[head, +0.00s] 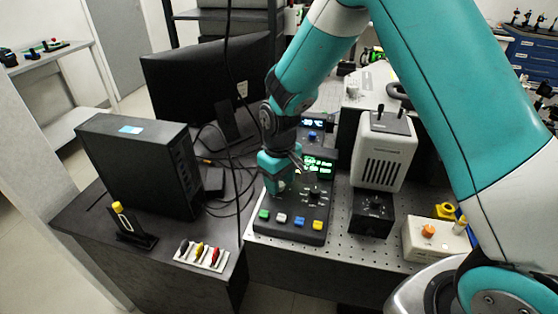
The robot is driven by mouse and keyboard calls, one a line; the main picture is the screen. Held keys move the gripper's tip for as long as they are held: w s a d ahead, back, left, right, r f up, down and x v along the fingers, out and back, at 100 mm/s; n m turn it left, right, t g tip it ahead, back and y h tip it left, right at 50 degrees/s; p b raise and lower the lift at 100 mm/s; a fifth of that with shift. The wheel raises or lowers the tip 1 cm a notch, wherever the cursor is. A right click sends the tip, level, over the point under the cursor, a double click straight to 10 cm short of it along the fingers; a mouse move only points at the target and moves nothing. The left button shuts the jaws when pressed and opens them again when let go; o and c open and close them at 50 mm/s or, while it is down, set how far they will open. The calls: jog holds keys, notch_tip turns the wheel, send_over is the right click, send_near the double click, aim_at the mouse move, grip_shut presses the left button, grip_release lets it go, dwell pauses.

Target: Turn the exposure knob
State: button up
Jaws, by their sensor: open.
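A dark control unit (270,223) with a green-lit display (318,164) stands on the bench in the head view. A round black knob (314,193) sits on its panel below the display. Its label is too small to read, so I cannot tell if it is the exposure knob. My gripper (281,187) points down over the left part of this panel, left of the black knob. It is open. The panel directly under and behind it is hidden, and I cannot tell whether the fingers touch anything there.
Green, white, blue and yellow buttons line the unit's front edge. A black box with a dial (373,212) and a pale instrument (385,150) stand to the right. A white box with an orange knob (428,231) is farther right. A monitor (200,85) and cables are left.

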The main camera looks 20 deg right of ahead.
aim_at(280, 183)
notch_tip(280, 183, up, 17)
jog(key=b, duration=0.1)
jog(key=shift+b, duration=0.4)
jog(key=shift+r, duration=0.1)
jog(key=s+a+r+n+y, duration=0.1)
jog(key=s+a+y, duration=0.1)
jog(key=s, duration=1)
jog(key=s+a+r+n+y, duration=0.1)
jog(key=s+a+y, duration=0.1)
jog(key=s, duration=1.1)
jog(key=shift+a, duration=0.45)
jog(key=shift+w, duration=0.1)
grip_shut()
